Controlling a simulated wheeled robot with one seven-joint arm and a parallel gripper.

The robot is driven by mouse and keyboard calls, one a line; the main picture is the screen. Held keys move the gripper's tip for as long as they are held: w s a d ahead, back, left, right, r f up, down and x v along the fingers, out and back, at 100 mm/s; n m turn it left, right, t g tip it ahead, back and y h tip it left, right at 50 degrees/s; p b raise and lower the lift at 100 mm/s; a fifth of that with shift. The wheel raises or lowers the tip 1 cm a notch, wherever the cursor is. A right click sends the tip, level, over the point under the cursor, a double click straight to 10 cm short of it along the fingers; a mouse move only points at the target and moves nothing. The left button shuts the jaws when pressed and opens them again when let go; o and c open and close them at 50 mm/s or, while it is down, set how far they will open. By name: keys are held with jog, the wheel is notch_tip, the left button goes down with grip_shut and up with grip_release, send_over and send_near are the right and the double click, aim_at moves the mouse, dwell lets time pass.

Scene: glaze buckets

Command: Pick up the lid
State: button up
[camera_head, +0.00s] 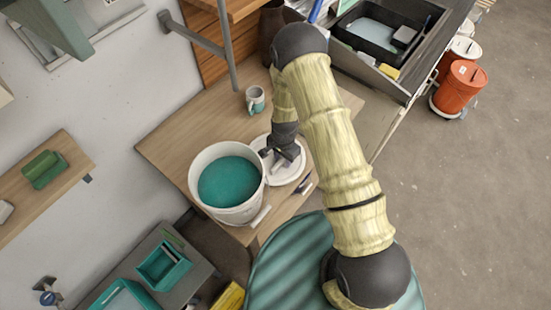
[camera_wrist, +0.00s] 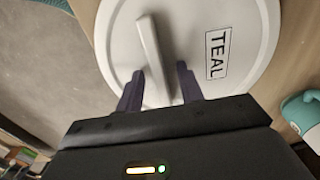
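The lid (camera_head: 291,174) is a round white disc lying on the wooden table, just right of the bucket (camera_head: 225,182) of teal glaze. In the wrist view the lid (camera_wrist: 255,30) has a raised bar handle (camera_wrist: 150,45) and a label reading TEAL (camera_wrist: 217,54). My gripper (camera_head: 272,158) is low over the lid. In the wrist view my gripper (camera_wrist: 159,72) is open, with one dark finger on each side of the near end of the handle. A narrow gap shows between each fingertip and the handle. My arm hides part of the lid in the head view.
A teal and white mug (camera_head: 255,99) stands on the table (camera_head: 180,139) behind the bucket. The bucket stands close at the left of my gripper. A sink (camera_head: 385,38) is at the back right, with orange buckets (camera_head: 460,90) on the floor beyond.

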grip_shut()
